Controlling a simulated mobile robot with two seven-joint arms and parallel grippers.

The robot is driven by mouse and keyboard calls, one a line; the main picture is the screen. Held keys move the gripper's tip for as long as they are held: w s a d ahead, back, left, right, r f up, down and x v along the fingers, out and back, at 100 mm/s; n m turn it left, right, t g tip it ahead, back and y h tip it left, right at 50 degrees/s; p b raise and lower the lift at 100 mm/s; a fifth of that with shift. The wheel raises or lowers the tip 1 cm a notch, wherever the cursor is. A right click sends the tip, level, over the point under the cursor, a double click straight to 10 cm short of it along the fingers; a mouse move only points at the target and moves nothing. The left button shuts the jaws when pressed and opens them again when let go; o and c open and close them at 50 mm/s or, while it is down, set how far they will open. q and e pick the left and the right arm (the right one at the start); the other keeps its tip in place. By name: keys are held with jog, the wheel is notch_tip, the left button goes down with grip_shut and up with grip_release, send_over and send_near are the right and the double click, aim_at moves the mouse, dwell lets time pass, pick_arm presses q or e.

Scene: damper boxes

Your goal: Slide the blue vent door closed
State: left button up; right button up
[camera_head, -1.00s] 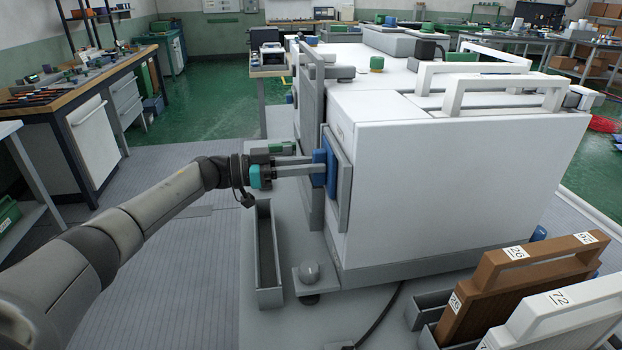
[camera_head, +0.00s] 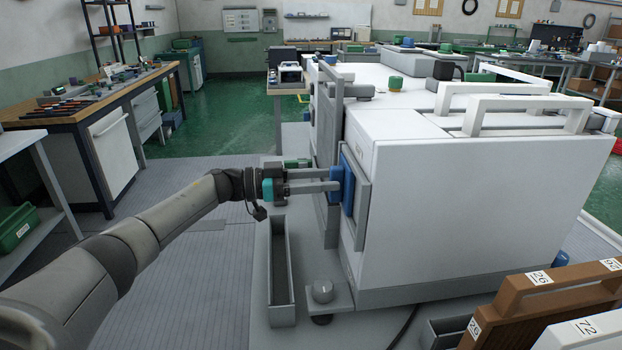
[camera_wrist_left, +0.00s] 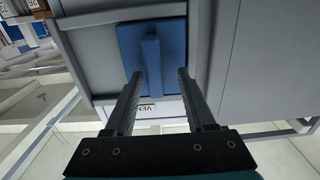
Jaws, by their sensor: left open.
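The blue vent door (camera_head: 348,184) sits in a grey frame (camera_head: 361,205) on the left side of a large white box (camera_head: 470,200). In the left wrist view the door is a blue plate (camera_wrist_left: 172,40) with a raised blue handle bar (camera_wrist_left: 151,58). A "VENT" label (camera_wrist_left: 148,107) is partly hidden by a finger below the plate. My left gripper (camera_head: 335,180) points at the door from the left. In the wrist view its fingers (camera_wrist_left: 160,75) are apart, near the lower end of the bar, one on each side. I cannot tell whether they touch it. My right gripper is not in view.
Brown and white numbered panels with handles (camera_head: 555,300) stand at the lower right. A wooden workbench (camera_head: 90,100) is at the left.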

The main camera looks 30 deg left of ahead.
pick_arm(q)
jog(key=v, duration=1.6)
jog(key=shift+f, duration=0.3)
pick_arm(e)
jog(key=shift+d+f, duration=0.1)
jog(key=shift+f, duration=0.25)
pick_arm(q)
jog(key=shift+w, duration=0.1)
jog(key=shift+p, duration=0.3)
